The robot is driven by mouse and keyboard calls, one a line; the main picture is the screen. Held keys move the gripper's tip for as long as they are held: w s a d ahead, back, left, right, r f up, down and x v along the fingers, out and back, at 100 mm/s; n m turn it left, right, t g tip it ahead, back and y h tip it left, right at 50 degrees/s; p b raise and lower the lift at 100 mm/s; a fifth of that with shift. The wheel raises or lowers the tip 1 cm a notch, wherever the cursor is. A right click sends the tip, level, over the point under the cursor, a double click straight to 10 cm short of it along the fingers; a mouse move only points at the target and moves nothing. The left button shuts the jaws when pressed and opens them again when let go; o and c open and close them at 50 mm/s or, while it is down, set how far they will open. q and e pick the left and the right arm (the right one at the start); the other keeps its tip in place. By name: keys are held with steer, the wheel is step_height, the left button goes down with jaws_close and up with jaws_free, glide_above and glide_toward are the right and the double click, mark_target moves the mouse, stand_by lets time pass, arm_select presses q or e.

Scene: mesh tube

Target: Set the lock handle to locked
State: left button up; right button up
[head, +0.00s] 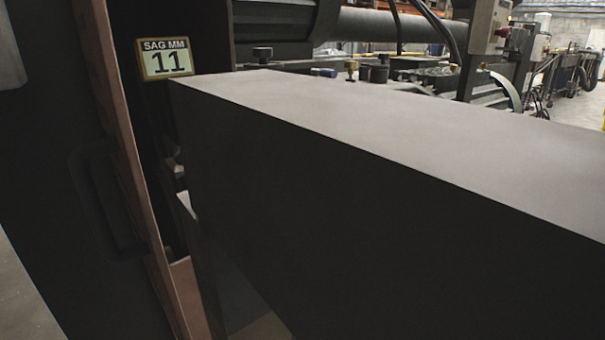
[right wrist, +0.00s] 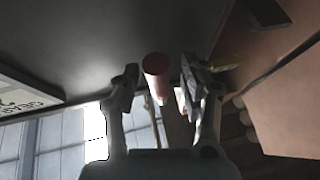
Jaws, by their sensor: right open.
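In the right wrist view a red-ended round rod (right wrist: 156,68), which looks like the lock handle, sticks out toward the camera below a dark grey surface. My right gripper (right wrist: 160,75) is open, with one finger on each side of the rod. The rod is nearer the left finger; I cannot tell whether it touches. I cannot tell the handle's lock position. The handle does not show clearly in the head view, where a large dark block fills the middle. My left gripper is in neither view.
The dark block with a light grey top (head: 400,140) takes up much of the head view. A "SAG MM 11" sign (head: 165,59) is at its far left corner. A reddish-brown edge (head: 125,140) runs down the left. A brownish panel (right wrist: 285,100) is right of my right gripper.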

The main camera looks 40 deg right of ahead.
steer(key=v, duration=1.1)
steer(key=shift+s, duration=0.4)
steer(key=shift+d+f, duration=0.1)
steer(key=shift+f, duration=0.05)
